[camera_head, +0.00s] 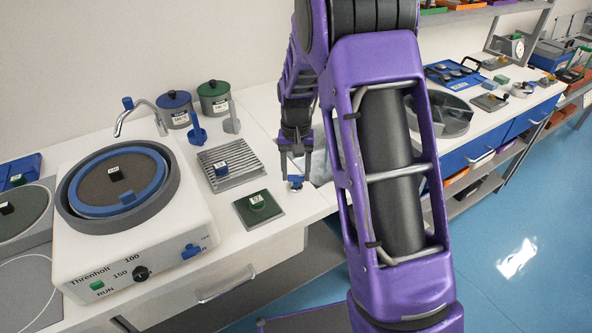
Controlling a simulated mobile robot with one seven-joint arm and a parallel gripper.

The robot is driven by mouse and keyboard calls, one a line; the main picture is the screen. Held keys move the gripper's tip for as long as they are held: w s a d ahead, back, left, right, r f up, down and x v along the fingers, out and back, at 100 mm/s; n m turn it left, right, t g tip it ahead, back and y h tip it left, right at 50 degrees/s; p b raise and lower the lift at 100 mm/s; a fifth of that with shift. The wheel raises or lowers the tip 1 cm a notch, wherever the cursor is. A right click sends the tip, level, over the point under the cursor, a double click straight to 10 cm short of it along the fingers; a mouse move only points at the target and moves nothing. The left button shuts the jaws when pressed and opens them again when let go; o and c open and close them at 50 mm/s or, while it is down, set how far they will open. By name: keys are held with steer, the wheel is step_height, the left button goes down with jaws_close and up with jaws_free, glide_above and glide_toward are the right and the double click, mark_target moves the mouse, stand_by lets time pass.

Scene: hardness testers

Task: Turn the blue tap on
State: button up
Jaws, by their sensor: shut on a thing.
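A bent metal tap (141,108) with a blue top (127,103) rises behind the round grinding wheel at the left, its spout curving over the machine. A blue knob (191,251) sits on the front face of the grinding machine (140,245), at its right end. My gripper (296,172) points down over the right part of the white bench, well to the right of both. Its jaws are shut on a small blue and metal piece (295,184) at the fingertips. The piece is too small to make out clearly, and my arm hides the bench to its right.
A blue holder (196,134), a grey post (232,119) and two lidded pots (213,98) stand behind. The blue floor (500,240) is open at right.

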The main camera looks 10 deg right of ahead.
mark_target(295, 175)
steer(key=n+p, duration=0.1)
steer(key=n, duration=0.5)
steer(key=shift+n, duration=0.4)
stand_by(0.3)
steer(key=o, duration=1.4)
steer(key=shift+c, duration=0.2)
step_height(295, 175, up, 18)
steer(key=p, duration=0.2)
steer(key=shift+f, duration=0.25)
